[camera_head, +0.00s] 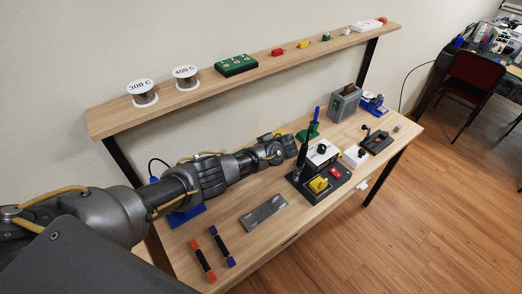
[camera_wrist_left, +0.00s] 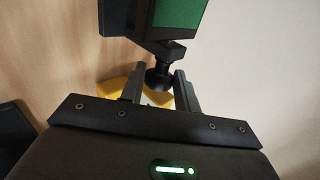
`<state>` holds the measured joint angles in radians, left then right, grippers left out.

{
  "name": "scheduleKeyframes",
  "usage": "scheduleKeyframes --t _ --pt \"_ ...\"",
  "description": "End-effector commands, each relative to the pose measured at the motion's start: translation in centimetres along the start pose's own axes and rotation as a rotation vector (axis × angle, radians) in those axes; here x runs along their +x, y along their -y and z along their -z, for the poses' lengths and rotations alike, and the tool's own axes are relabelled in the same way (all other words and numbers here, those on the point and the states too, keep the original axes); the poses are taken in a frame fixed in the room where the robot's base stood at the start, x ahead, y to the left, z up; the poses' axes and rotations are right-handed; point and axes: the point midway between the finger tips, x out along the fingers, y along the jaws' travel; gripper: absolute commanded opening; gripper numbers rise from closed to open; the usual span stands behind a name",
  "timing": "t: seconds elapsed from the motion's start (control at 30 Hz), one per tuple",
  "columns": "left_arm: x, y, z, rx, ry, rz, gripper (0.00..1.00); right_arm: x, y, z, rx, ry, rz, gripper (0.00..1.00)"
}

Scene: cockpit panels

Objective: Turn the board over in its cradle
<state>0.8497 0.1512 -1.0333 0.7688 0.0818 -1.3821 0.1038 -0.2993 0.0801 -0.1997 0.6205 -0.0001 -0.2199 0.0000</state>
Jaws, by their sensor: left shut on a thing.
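In the left wrist view a green board (camera_wrist_left: 176,14) sits in a black frame (camera_wrist_left: 143,22), which is cut off at the top edge. A black round knob (camera_wrist_left: 158,76) projects from the frame's lower end. My left gripper (camera_wrist_left: 158,88) is shut on this knob, one finger on each side. In the head view my left gripper (camera_head: 289,147) reaches in from the left over the workbench. It ends beside a dark upright bar (camera_head: 302,158), which may be the frame seen edge-on; I cannot tell. Most of the cradle is hidden. My right gripper is not in view.
A black panel with a yellow part (camera_head: 318,184) stands right of the gripper. A green holder with a blue handle (camera_head: 311,125) is just behind. A grey plate (camera_head: 264,213) and two dark bars with coloured ends (camera_head: 202,260) lie in front. The shelf (camera_head: 120,118) runs behind.

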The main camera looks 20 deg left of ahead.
Motion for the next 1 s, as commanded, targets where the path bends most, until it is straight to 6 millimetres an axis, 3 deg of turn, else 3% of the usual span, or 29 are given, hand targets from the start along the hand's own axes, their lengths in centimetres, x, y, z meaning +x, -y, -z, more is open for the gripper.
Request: scheduleKeyframes --t 0.13,0.17,0.3,0.67,1.0 --pt "0.0 0.1 0.0 0.0 -0.002 -0.001 0.09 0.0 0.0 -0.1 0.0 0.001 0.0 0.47" --pt "0.0 0.1 0.1 0.0 -0.002 -0.001 0.35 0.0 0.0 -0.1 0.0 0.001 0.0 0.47" --pt "0.0 0.1 0.0 0.0 -0.001 -0.001 0.53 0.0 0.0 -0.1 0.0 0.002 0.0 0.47" --pt "-0.4 0.1 0.0 0.0 -0.002 -0.002 0.53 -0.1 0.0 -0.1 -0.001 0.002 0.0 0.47" --pt "-6.0 0.0 0.1 0.002 -0.006 -0.002 0.53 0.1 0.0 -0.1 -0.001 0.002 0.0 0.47"
